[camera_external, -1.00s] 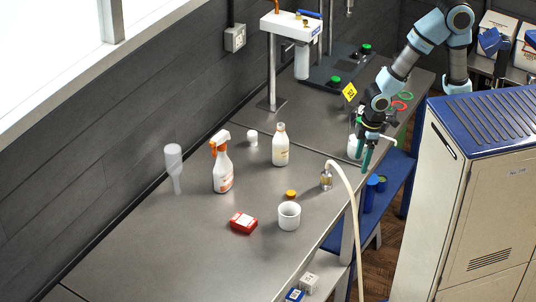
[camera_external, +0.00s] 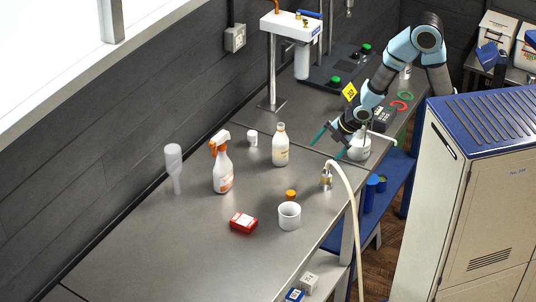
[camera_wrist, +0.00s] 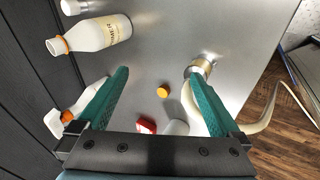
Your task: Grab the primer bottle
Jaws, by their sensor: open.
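The primer bottle (camera_external: 280,147) is a white bottle with an open neck and a printed label, standing upright on the steel bench. In the wrist view the primer bottle (camera_wrist: 103,34) shows at the upper left, its orange-rimmed mouth toward the left and part of its label readable. My gripper (camera_external: 327,147) is to the right of the bottle, apart from it, with its teal fingers spread. In the wrist view my gripper (camera_wrist: 160,75) is open and empty, with the bottle outside the fingers, beyond the left one. An orange cap (camera_external: 291,194) lies on the bench.
A spray bottle (camera_external: 222,170), an upside-down clear bottle (camera_external: 174,165) and a small white jar (camera_external: 252,138) stand left of the primer bottle. A red box (camera_external: 243,222) and white cup (camera_external: 289,216) are nearer. A brass-ended hose (camera_external: 326,180) stands by the bench's right edge.

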